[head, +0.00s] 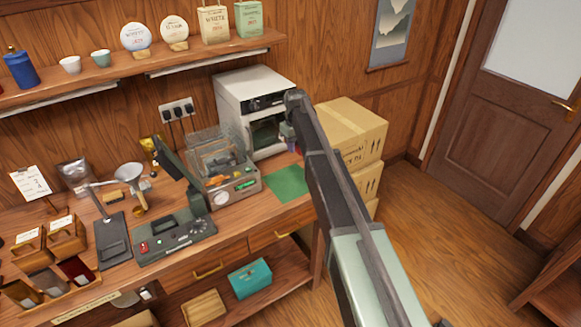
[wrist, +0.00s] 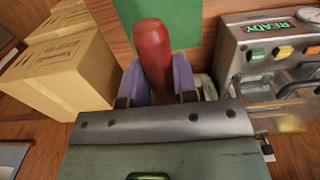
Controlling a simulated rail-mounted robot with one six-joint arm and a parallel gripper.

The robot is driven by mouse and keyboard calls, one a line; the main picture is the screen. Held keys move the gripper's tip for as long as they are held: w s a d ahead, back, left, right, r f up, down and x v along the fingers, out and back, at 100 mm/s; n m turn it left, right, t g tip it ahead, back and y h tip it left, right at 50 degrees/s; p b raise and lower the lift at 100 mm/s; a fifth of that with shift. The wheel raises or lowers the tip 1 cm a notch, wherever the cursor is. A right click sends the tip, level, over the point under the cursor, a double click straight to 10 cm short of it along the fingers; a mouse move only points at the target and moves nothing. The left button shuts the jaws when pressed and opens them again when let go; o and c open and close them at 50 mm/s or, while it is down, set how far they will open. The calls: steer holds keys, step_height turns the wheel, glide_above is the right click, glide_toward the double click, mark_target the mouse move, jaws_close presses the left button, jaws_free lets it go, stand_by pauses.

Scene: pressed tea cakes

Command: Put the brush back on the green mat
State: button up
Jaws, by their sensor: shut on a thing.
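The green mat (head: 287,181) lies flat on the counter in the head view, right of the machine with the glass lid, and looks bare. It also shows at the top of the wrist view (wrist: 185,20). My gripper (wrist: 156,78) has purple fingers shut on a red, rounded thing, which I take to be the brush (wrist: 152,48). The brush overlaps the mat's near part in the wrist view; I cannot tell its height above it.
The machine with a READY display (wrist: 268,45) stands close beside the mat. A white oven (head: 258,100) is behind it. Stacked cardboard boxes (head: 352,135) stand on the right, beyond the counter's end.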

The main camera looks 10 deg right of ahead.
mark_target(293, 185)
steer(key=shift+w+a+r, duration=0.1)
steer(key=shift+w+r, duration=0.25)
steer(key=shift+w, duration=0.25)
steer(key=shift+w+a+r, duration=0.1)
steer(key=shift+w+r, duration=0.25)
steer(key=shift+w, duration=0.2)
step_height(293, 185, down, 21)
steer(key=b, duration=2)
steer(key=shift+s+d+b, duration=0.1)
steer(key=shift+b, duration=0.2)
steer(key=shift+r+p, duration=0.3)
steer(key=shift+r, duration=0.1)
steer(key=shift+f, duration=0.2)
steer(key=o, duration=0.9)
steer(key=shift+r, duration=0.15)
step_height(293, 185, up, 12)
steer(key=r+p, duration=0.1)
steer(key=p, duration=1.1)
steer(key=s+m, duration=0.1)
steer(key=s, duration=1.2)
steer(key=s+m, duration=0.2)
steer(key=s, duration=1.2)
steer(key=s+f+m, duration=0.1)
steer(key=s, duration=1.2)
steer(key=shift+s+m, duration=0.3)
steer(key=shift+s, duration=0.05)
